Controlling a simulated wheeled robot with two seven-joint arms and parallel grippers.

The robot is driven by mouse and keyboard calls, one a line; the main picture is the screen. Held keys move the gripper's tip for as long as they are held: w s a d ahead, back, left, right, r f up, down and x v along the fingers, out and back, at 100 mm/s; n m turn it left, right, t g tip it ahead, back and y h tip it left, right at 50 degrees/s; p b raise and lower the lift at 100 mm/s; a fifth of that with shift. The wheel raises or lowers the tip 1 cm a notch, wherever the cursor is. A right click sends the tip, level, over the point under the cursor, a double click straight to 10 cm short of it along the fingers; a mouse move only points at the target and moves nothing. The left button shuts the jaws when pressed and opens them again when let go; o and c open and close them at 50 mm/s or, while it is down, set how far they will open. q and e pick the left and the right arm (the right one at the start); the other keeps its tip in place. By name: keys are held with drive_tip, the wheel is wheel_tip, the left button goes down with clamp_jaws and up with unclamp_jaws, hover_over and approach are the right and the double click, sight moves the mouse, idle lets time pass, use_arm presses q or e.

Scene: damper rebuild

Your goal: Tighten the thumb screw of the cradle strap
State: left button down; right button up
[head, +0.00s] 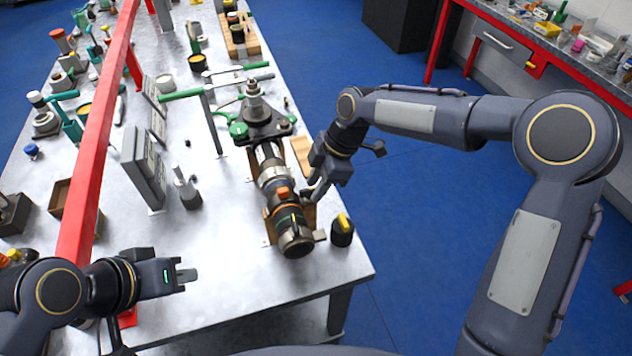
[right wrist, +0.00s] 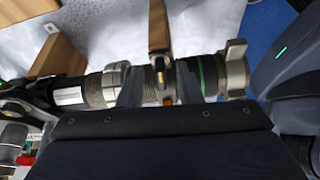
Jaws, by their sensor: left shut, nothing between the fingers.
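The damper (head: 272,185) lies lengthwise in its cradle near the table's right edge; it also crosses the right wrist view (right wrist: 95,92). A strap (right wrist: 158,65) goes over its body, with a small orange and yellow part between my finger tips, probably the thumb screw; the orange part (head: 283,193) also shows in the head view. My right gripper (head: 314,190) is beside the damper on its right. In the right wrist view its fingers (right wrist: 162,88) are apart, one on each side of the strap; contact is unclear. My left gripper (head: 190,275) is shut and empty, left of the cradle.
A black bottle with a yellow top (head: 343,230) stands right of the cradle. A green-handled vise-like fixture (head: 258,115) stands behind the damper. A red beam (head: 95,140) runs along the left. Grey panels (head: 143,165) stand mid-table; the near table is clear.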

drive_tip(key=shift+f, duration=0.3)
clamp_jaws()
